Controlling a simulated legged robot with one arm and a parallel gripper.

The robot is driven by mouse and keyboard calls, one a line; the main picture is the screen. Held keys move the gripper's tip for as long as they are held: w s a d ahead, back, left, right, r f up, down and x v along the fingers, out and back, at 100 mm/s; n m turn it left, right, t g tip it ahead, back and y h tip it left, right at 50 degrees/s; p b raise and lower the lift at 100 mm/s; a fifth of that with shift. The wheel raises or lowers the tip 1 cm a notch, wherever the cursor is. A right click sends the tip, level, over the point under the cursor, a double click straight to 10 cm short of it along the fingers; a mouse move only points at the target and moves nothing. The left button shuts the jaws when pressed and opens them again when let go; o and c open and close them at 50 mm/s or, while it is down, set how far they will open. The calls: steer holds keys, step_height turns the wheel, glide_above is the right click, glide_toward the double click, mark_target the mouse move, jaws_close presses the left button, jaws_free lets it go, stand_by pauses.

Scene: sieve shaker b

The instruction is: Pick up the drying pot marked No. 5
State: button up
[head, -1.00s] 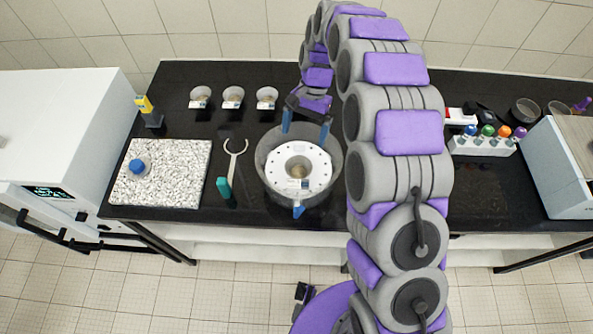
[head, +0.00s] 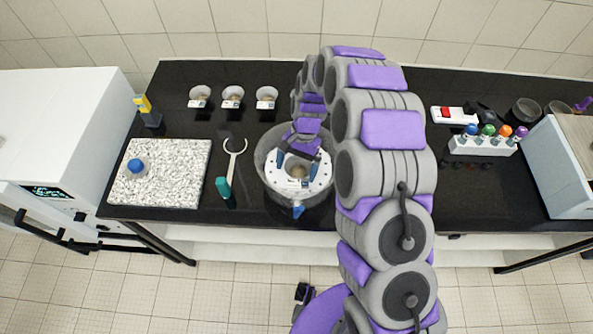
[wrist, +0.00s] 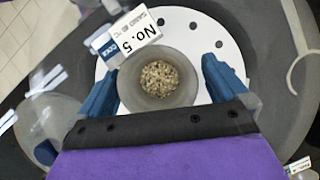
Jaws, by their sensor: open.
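The drying pot marked No. 5 (wrist: 177,58) is a small grey cup holding coarse tan grains. A tag reading "No. 5" (wrist: 134,36) shows at its rim in the wrist view. The pot (head: 298,172) sits in the central hole of a white perforated disc (head: 273,172) in the head view. The disc lies in a large round translucent vessel (head: 262,155). My gripper (wrist: 160,66) is open, with one blue finger on each side of the pot and a visible gap to it. In the head view my gripper (head: 297,168) is low over the disc.
Three similar labelled pots (head: 233,97) stand at the back left. A fork-ended tool with a teal handle (head: 223,187) lies left of the vessel. A speckled slab (head: 175,185) bears a blue-capped item (head: 136,166). A rack of coloured-cap bottles (head: 483,146) stands right.

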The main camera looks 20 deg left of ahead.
steer(key=shift+s+f, duration=0.15)
steer(key=shift+f, duration=0.2)
steer(key=shift+d, duration=0.2)
steer(key=shift+c, duration=0.5)
steer(key=shift+a, duration=0.15)
steer(key=c, duration=1.5)
